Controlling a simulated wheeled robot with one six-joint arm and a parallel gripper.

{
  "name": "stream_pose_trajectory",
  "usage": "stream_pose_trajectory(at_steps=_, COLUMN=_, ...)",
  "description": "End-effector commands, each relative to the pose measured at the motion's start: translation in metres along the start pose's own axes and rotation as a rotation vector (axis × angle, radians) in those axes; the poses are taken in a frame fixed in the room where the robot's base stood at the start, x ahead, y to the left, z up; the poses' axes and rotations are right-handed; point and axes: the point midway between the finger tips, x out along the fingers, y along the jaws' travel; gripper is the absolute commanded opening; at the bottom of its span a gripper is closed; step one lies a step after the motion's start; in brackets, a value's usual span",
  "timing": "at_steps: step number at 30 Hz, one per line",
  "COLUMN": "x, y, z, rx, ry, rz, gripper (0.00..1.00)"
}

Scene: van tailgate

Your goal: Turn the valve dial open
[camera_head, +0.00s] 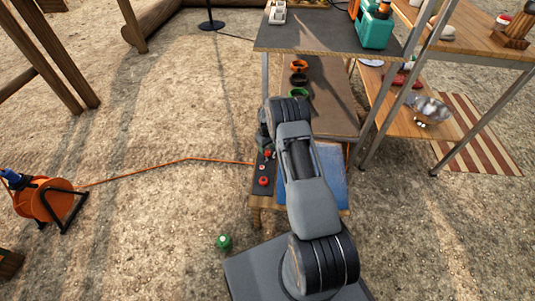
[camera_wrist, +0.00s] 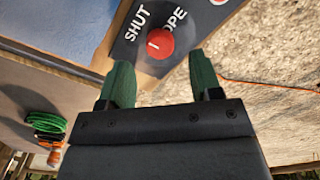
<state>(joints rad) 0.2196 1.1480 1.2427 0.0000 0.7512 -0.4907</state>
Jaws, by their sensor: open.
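The valve dial (camera_wrist: 161,41) is a round red knob on a dark panel (camera_wrist: 192,14), with a short white mark on its left part in the wrist view.
A blue surface (camera_head: 329,178) adjoins the panel. An orange cable reel (camera_head: 42,203) stands on the ground at left, its cable running toward the panel. A green object (camera_head: 224,242) lies on the ground. Shelving stands behind and right; open ground lies left.

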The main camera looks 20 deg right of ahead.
Motion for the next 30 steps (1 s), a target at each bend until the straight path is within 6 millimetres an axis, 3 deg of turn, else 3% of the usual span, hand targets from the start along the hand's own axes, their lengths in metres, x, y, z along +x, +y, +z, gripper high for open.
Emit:
stream_pose_trajectory(at_steps=1, x=0.011, y=0.000, z=0.000, rx=0.000, ry=0.000, rz=0.000, gripper=0.59)
stream_pose_trajectory(at_steps=7, x=0.031, y=0.000, z=0.000, rx=0.000, ry=-0.001, rz=-0.001, gripper=0.59)
stream_pose_trajectory(at_steps=21, x=0.039, y=0.000, z=0.000, rx=0.000, ry=0.001, rz=0.000, gripper=0.59)
stream_pose_trajectory(at_steps=30, x=0.039, y=0.000, z=0.000, rx=-0.001, ry=0.000, rz=0.000, gripper=0.32)
